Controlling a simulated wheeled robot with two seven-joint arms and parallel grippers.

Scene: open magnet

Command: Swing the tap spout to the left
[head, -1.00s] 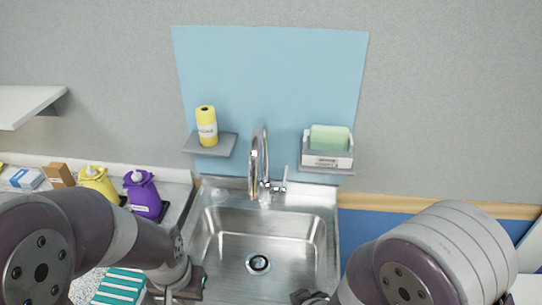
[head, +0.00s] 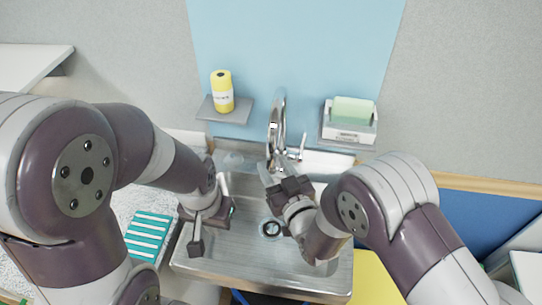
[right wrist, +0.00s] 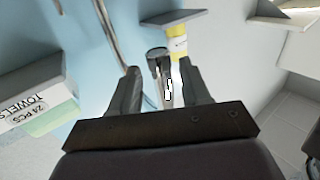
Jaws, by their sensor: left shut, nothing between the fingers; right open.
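The chrome tap (head: 277,125) stands at the back of the sink, its curved spout rising in front of the blue panel. My right gripper (head: 282,166) is open just below the spout's outlet end. In the right wrist view the spout end (right wrist: 158,60) shows between the two open fingers (right wrist: 160,88); I cannot tell whether either finger touches it. My left gripper (head: 197,238) is shut and empty over the left edge of the sink, away from the tap.
The steel sink (head: 245,250) lies below both grippers. A yellow bottle (head: 222,90) stands on a small shelf left of the tap. A towel box (head: 350,120) sits on a shelf to the right. A teal striped item (head: 148,236) lies on the left counter.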

